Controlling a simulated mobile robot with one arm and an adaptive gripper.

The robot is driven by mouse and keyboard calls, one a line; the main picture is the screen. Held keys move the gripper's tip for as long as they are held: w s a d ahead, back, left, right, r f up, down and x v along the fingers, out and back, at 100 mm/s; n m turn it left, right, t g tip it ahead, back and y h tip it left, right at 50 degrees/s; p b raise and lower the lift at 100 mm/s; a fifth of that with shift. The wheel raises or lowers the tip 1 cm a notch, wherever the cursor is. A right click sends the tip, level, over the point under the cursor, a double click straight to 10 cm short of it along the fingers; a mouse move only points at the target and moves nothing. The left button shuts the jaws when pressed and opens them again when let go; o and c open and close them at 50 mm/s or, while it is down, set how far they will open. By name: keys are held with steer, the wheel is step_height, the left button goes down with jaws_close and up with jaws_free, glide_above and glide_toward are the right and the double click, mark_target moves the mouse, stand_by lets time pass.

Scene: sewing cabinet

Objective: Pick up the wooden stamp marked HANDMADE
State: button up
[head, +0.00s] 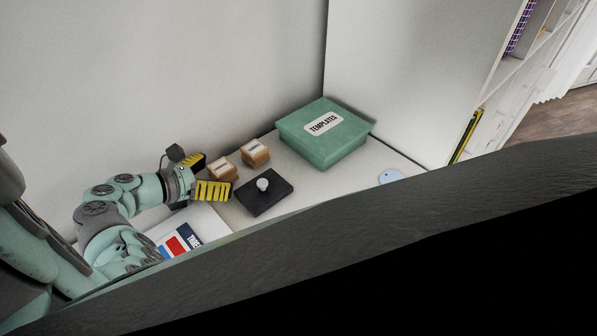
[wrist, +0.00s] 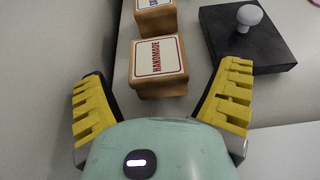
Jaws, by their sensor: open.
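The wooden stamp marked HANDMADE (wrist: 158,62) is a small wooden block with a white, red-bordered label on top. In the wrist view it lies just ahead of my gripper (wrist: 162,105), roughly centred between the two yellow-padded fingers, which are spread apart and empty. In the head view the nearer of two wooden blocks (head: 222,169) sits just beyond my gripper (head: 208,176); its label is too small to read there. The second wooden stamp (wrist: 154,15) stands behind the HANDMADE one, with only part of its blue lettering in view.
A black pad with a round grey knob (head: 264,197) lies right of the stamps, close to the right finger. A green TEMPLATES box (head: 325,150) stands further back. A wall runs along the left side. A light blue disc (head: 390,176) lies at the right.

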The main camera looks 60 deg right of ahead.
steer(key=c, duration=1.3)
steer(key=shift+o, duration=0.2)
steer(key=shift+r, duration=0.1)
